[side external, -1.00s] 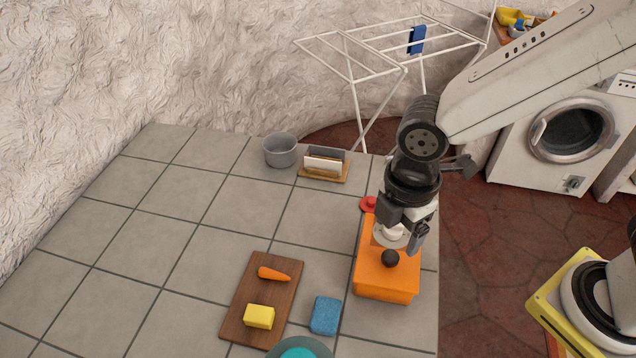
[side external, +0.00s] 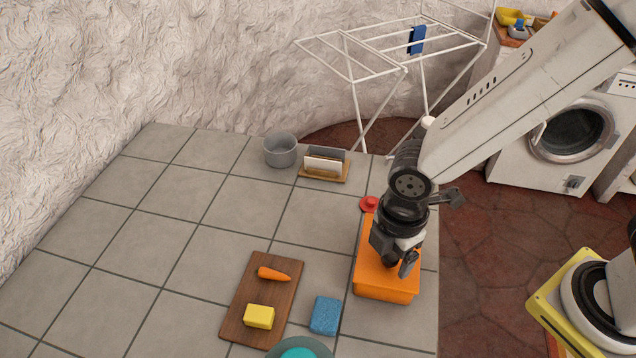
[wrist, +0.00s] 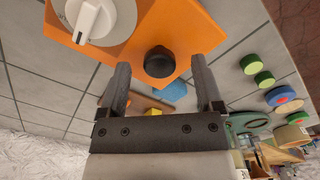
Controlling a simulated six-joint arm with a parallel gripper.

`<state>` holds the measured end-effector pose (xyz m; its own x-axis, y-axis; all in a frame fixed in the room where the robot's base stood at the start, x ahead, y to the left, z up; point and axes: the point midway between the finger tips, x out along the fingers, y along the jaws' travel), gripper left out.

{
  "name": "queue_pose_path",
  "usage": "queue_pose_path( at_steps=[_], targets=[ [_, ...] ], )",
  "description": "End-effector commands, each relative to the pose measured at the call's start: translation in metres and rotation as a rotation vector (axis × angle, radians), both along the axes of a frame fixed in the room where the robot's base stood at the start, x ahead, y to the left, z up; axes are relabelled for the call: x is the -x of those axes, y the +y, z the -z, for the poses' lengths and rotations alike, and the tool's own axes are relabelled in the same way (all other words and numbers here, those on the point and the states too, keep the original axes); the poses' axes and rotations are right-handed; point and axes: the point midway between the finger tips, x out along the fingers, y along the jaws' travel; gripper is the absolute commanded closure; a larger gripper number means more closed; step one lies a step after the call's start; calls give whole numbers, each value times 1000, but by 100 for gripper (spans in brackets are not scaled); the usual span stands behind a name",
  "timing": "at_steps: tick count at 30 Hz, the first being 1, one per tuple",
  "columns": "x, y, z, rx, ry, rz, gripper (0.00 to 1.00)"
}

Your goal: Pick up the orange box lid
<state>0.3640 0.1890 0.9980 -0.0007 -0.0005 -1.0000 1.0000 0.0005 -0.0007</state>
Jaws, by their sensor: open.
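The orange lid (side external: 367,250) is on the orange box (side external: 384,292) near the counter's right edge. It is flat with a round black knob, and fills the upper middle of the wrist view (wrist: 195,35). My gripper (side external: 399,268) is open and points down over the lid, hiding the knob in the side view. In the wrist view, the black knob (wrist: 159,62) lies between the two open fingertips, slightly beyond them. I cannot tell whether the fingers reach down around it. A white dial-like object (wrist: 97,18) shows over the lid in the wrist view.
A red object (side external: 369,203) lies just behind the box. A blue sponge (side external: 325,315) and a wooden board (side external: 240,318) with a carrot (side external: 273,274) and yellow block (side external: 259,316) are to its left. A grey pot (side external: 280,150) and napkin holder (side external: 324,165) stand farther back.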

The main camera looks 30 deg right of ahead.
Motion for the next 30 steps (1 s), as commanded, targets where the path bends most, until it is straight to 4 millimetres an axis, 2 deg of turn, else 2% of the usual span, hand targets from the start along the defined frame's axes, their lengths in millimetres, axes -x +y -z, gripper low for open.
queue_pose_path(
  at_steps=[5,19,20,27,28,30],
  targets=[
    [0,0,7,0,0,0,16],
    [0,0,7,0,-1,0,16],
    [0,0,7,0,-1,0,19],
    [0,0,7,-1,-1,0,96],
    [0,0,7,-1,-1,0,100],
    [0,0,7,-1,-1,0,100]
  ],
)
